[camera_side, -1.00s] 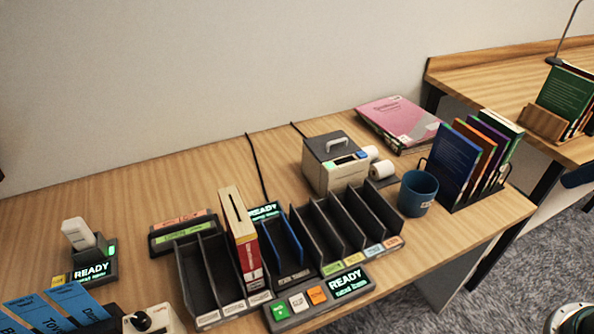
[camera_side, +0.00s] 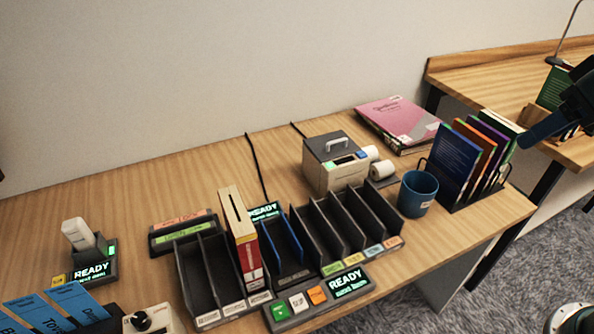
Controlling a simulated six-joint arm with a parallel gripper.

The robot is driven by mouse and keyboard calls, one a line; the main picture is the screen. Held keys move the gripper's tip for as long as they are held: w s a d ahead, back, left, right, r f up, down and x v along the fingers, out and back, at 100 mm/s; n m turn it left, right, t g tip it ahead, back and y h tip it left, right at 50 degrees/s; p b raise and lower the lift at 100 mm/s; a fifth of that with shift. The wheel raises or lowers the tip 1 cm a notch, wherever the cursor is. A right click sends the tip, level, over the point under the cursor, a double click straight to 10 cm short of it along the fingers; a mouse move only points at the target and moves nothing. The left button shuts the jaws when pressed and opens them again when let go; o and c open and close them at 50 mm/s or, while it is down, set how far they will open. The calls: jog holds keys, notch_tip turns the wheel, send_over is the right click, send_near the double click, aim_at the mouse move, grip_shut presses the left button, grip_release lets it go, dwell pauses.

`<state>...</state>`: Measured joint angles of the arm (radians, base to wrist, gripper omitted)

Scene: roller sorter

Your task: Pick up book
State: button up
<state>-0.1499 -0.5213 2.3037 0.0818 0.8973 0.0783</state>
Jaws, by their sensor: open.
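My gripper (camera_side: 558,112) shows at the right edge, dark, with a blue-grey finger reaching left; it is open and appears empty, and part of it is out of frame. It is to the right of a rack (camera_side: 505,185) of upright books on the main table: a blue book (camera_side: 452,163), an orange one (camera_side: 486,150), a purple one and a green one. A red and white book (camera_side: 245,245) stands in a slot of the dark sorter (camera_side: 205,270). A pink book (camera_side: 398,118) lies flat on a stack at the back. Which book is meant cannot be told.
A blue mug (camera_side: 417,193) stands just left of the book rack. A grey and white label printer (camera_side: 335,162) with paper rolls is behind the sorter. A button panel (camera_side: 320,297) sits at the front. A second table (camera_side: 490,85) at right holds more books, partly hidden by my gripper.

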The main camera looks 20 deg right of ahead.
jog(key=w+a+r, duration=0.1)
jog(key=w+a, duration=0.6)
jog(key=w, duration=0.2)
send_over(238, 211)
jog(key=s, duration=0.4)
jog(key=shift+g, duration=0.4)
notch_tip(238, 211, down, 12)
jog(key=shift+s+f, duration=0.1)
jog(key=shift+f, duration=0.1)
jog(key=x, duration=0.7)
jog(key=shift+f, duration=0.3)
jog(key=shift+w+f, duration=0.3)
jog(key=shift+f, duration=0.15)
jog(key=shift+f, duration=0.1)
jog(key=x, duration=0.5)
